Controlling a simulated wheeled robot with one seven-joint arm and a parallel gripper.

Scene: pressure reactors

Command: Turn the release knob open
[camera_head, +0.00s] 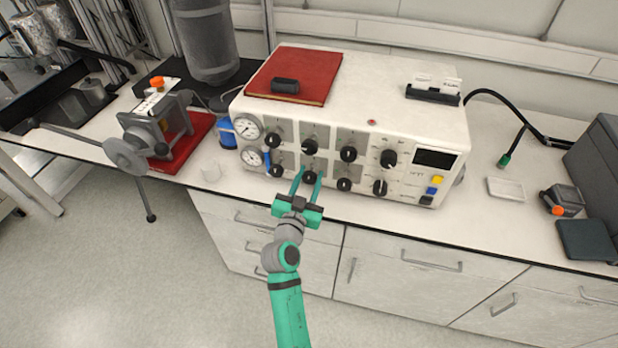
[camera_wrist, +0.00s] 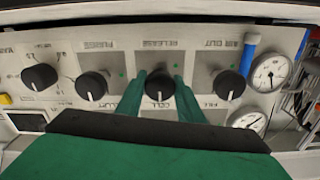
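The release knob (camera_wrist: 160,85) is a round black knob with a white pointer mark, in the middle of the wrist view. An upside-down label that seems to read RELEASE stands beside it, with a small green dot near. In the head view it is the second knob from the left in the lower row (camera_head: 310,178) of the white control unit (camera_head: 350,100). My gripper (camera_head: 308,178) points at the panel, its two green fingers apart. In the wrist view the fingertips (camera_wrist: 161,78) stand on either side of the knob; I cannot tell whether they touch it.
Similar black knobs stand close by, left (camera_wrist: 92,85) and right (camera_wrist: 228,84). Two pressure gauges (camera_head: 247,127) and a blue lever (camera_head: 267,161) are at the panel's left. A red book (camera_head: 300,72) lies on top. Drawers (camera_head: 270,240) are below the bench edge.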

